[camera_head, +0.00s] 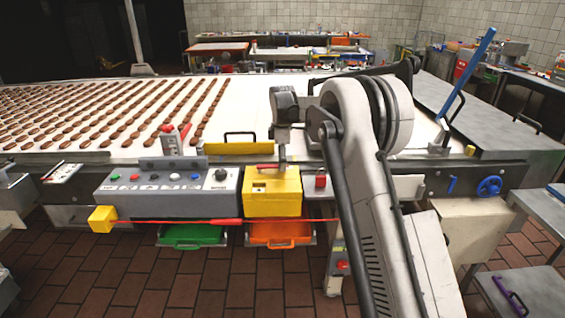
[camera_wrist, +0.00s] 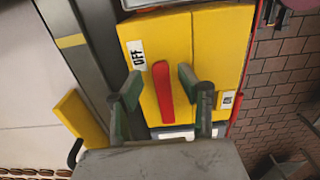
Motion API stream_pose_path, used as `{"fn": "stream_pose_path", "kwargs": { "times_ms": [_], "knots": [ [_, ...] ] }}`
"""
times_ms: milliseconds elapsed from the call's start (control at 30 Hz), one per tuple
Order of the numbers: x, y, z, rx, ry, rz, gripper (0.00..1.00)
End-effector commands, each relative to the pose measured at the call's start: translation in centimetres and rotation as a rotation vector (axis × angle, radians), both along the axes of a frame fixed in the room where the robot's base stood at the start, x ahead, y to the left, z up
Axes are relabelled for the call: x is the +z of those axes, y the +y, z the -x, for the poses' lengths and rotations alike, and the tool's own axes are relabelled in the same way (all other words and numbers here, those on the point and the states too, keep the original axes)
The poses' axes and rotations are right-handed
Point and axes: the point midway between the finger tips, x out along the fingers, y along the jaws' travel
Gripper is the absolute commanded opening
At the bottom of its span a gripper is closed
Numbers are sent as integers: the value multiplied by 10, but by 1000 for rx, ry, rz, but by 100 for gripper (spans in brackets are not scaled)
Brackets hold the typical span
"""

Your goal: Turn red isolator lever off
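The red isolator lever (camera_wrist: 162,88) lies on a yellow box (camera_wrist: 205,38), upright in the wrist view. A white OFF label (camera_wrist: 137,54) is at its upper left and an ON label (camera_wrist: 228,100) at its lower right. My gripper (camera_wrist: 161,78) is open, with one finger on each side of the lever and visible gaps between. I cannot tell how far the fingertips are above the box. In the head view my gripper (camera_head: 282,158) points down over the yellow box (camera_head: 272,192), and the red lever (camera_head: 267,166) shows at its top.
A grey control panel (camera_head: 168,188) with buttons stands left of the yellow box. A yellow bar with a black handle (camera_head: 240,148) is behind. A red cord (camera_head: 180,222) runs along the front. Green (camera_head: 193,236) and orange (camera_head: 280,234) trays hang below. The conveyor (camera_head: 60,155) carries rows of chocolate-brown pieces.

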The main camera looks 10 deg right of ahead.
Motion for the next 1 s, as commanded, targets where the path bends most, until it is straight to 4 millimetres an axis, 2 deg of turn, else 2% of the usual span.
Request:
{"fn": "stream_pose_path", "kwargs": {
  "times_ms": [233, 367, 800, 1000],
  "knots": [
    [2, 0, 0, -1, 1, 0, 36],
    [13, 0, 1, -1, 1, 0, 36],
    [94, 0, 0, 0, 1, 0, 36],
    [115, 0, 0, 0, 0, 0, 36]
  ]
}}
